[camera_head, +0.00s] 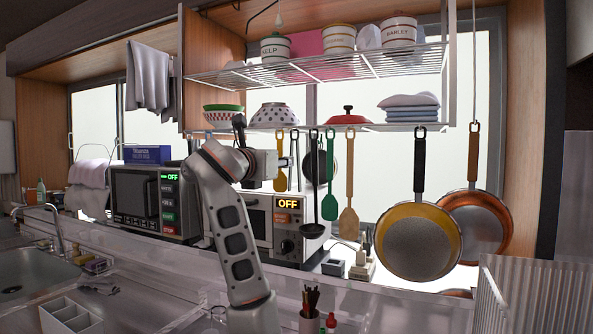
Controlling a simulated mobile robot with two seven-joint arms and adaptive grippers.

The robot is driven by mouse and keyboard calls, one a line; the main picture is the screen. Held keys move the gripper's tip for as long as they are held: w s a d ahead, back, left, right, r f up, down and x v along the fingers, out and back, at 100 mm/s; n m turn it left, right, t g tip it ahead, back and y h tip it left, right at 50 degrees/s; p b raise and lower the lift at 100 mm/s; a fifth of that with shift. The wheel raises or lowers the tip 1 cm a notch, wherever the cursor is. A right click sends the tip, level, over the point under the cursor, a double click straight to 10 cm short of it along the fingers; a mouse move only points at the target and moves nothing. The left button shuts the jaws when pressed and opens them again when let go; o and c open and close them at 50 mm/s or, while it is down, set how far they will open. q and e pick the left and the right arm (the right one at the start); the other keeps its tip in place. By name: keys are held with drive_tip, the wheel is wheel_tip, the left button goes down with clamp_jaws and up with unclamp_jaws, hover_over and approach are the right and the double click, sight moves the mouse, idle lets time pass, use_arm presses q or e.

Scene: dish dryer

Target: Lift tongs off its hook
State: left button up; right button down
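My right gripper is not in view.
Two pans (418,243) hang to the right. The wire shelf (330,69) with canisters and bowls is above. A microwave (135,195) stands left of my arm.

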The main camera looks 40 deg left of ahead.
use_arm(q)
drive_tip(key=w+a+r, duration=0.1)
drive_tip(key=w, duration=0.6)
drive_tip(key=shift+w+a+r+t+h, duration=0.15)
drive_tip(key=shift+a+r+t+h, duration=0.15)
drive_tip(key=shift+h, duration=0.1)
drive_tip(key=shift+f, duration=0.1)
clamp_jaws()
